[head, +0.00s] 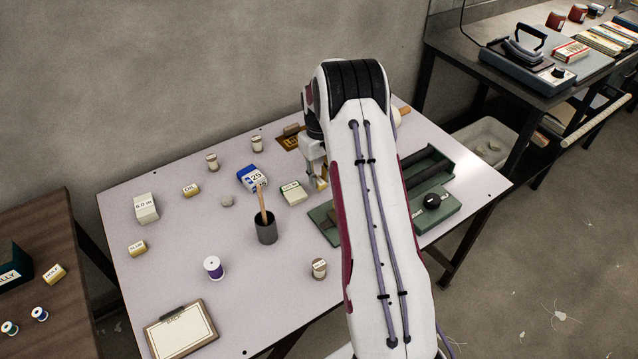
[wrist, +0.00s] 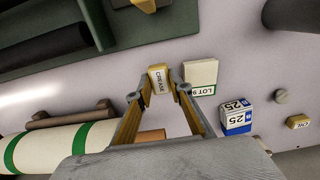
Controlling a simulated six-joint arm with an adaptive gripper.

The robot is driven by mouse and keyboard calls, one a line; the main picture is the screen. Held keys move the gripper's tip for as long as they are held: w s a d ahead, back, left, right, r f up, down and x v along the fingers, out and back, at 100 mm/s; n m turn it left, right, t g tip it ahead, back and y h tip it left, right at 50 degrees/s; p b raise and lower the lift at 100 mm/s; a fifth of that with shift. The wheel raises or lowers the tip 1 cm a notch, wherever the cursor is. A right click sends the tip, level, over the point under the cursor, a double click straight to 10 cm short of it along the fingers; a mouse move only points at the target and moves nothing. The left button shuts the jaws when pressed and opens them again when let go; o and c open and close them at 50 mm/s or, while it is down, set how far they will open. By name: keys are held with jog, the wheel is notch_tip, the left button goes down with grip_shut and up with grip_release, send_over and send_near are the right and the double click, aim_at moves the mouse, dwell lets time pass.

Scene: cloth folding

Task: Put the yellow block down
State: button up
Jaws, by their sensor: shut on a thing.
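My gripper (head: 318,172) is over the back middle of the pale table, partly hidden by my own arm in the head view. In the wrist view its two fingers (wrist: 158,91) are closed on a small yellow block (wrist: 157,77) with a label that seems to read CREASE. A bit of the yellow block (head: 322,183) shows at the fingertips in the head view. I cannot tell whether its underside touches anything. The pale LOT 9 block (wrist: 200,74) is just right of the fingers in the wrist view, and is also in the head view (head: 294,192).
A green device (head: 432,207) stands right of the gripper. Yellow labelled blocks (head: 191,190) (head: 137,248) lie further left. Bare table (head: 170,222) shows between them.

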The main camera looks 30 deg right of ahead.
aim_at(319, 180)
jog(key=shift+f, duration=1.4)
jog(key=shift+f, duration=0.15)
jog(key=o, duration=0.9)
jog(key=shift+r, duration=3.95)
